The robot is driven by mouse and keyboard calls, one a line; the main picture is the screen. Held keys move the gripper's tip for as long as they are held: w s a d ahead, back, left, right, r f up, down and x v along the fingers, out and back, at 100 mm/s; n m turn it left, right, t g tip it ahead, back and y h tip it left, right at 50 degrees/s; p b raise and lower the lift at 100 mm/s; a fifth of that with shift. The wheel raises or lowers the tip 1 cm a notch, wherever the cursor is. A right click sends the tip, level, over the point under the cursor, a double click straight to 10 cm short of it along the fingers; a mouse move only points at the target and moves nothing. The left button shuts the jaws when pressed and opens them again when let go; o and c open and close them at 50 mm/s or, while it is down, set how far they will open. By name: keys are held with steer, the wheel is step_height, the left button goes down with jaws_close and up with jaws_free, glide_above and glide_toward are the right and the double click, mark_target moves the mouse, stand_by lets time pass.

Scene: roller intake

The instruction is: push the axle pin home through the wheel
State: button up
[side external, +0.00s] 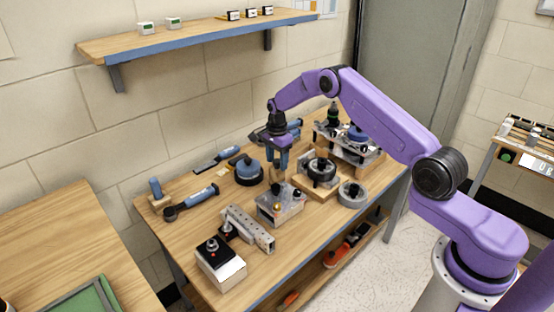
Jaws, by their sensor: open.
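My gripper (278,172) points down above the middle of the bench, over a grey metal block (282,208) with small upright parts on top. Its jaws are open. A tan shape shows between or behind the fingers; I cannot tell whether it is a held part. A black wheel-like part (319,171) sits on a wooden base to the right of the gripper. A grey round part (351,194) lies further right on the bench. I cannot pick out the axle pin for certain, nor tell which round part is the task's wheel.
A metal fixture (347,143) with a blue knob stands at the back right. A perforated rail (250,229) and a box with a black knob (220,264) are at the front. Hand tools (191,201) lie on the left.

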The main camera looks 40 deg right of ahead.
steer(key=shift+c, duration=0.3)
steer(key=c, duration=0.8)
steer(key=shift+o, duration=0.2)
step_height(320, 180, up, 10)
stand_by(1.2)
stand_by(0.4)
step_height(320, 180, up, 3)
steer(key=shift+f, duration=0.1)
stand_by(0.4)
steer(key=s+d+r, duration=0.4)
steer(key=s+d, duration=0.6)
steer(key=d, duration=0.1)
step_height(320, 180, down, 6)
steer(key=shift+s+d, duration=0.2)
steer(key=shift+s, duration=0.05)
